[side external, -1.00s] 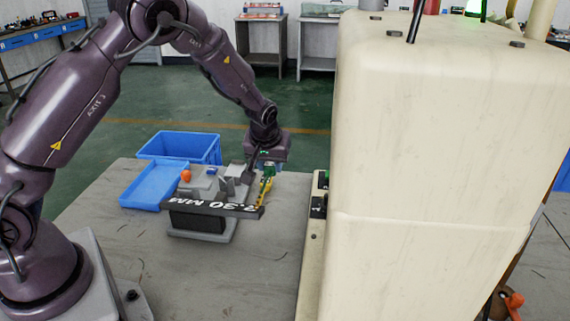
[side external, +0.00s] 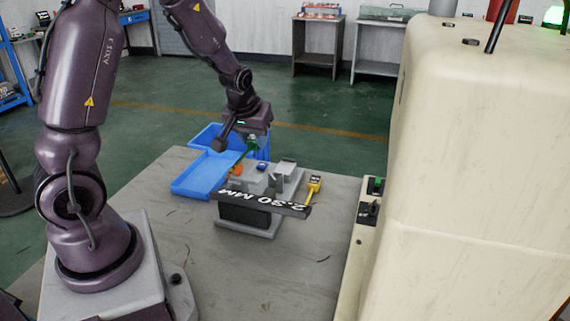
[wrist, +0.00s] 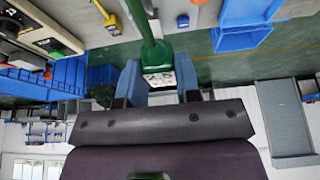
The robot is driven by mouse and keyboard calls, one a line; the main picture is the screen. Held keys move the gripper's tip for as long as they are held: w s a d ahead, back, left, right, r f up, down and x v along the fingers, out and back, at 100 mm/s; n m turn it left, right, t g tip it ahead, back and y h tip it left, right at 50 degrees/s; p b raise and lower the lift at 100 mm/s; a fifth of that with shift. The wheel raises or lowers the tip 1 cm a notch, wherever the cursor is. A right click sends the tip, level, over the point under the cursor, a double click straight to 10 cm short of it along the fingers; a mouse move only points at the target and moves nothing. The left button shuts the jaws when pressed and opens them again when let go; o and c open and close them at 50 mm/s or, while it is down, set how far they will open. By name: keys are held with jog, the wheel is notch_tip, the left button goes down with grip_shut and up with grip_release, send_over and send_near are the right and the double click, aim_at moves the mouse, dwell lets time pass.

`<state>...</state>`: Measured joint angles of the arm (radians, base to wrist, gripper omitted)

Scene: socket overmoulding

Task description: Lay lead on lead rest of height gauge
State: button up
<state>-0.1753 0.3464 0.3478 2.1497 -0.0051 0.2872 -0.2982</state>
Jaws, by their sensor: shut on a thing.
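My gripper (side external: 252,134) is above the back left of the height gauge (side external: 243,215) in the side view. It is shut on the green lead (side external: 252,144), which hangs below the fingers. In the wrist view the lead (wrist: 155,52) sits between the two blue-grey fingers, with a pale marked label at the grip and a green length running away from it. The gauge has a grey block top and a dark front plate with white figures that look like 2.80 MM. I cannot tell which part is the lead rest.
A yellow piece (side external: 314,186) stands at the gauge's right end. An orange knob (side external: 237,169) is at its left. A blue tray (side external: 205,174) and blue bin (side external: 204,135) lie behind left. A large cream machine (side external: 480,170) fills the right. The front table (side external: 290,265) is clear.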

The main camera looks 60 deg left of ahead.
send_near(286, 166)
jog(key=shift+w+a+f, duration=0.45)
jog(key=shift+a+f, duration=0.2)
jog(key=shift+f, duration=0.15)
jog(key=shift+w+a+f, duration=0.1)
jog(key=shift+w+f, duration=0.1)
jog(key=shift+f, duration=0.05)
jog(key=shift+w+a+f, duration=0.1)
jog(key=shift+w+f, duration=0.05)
jog(key=shift+f, duration=1.55)
jog(key=shift+f, duration=0.15)
jog(key=o, duration=1)
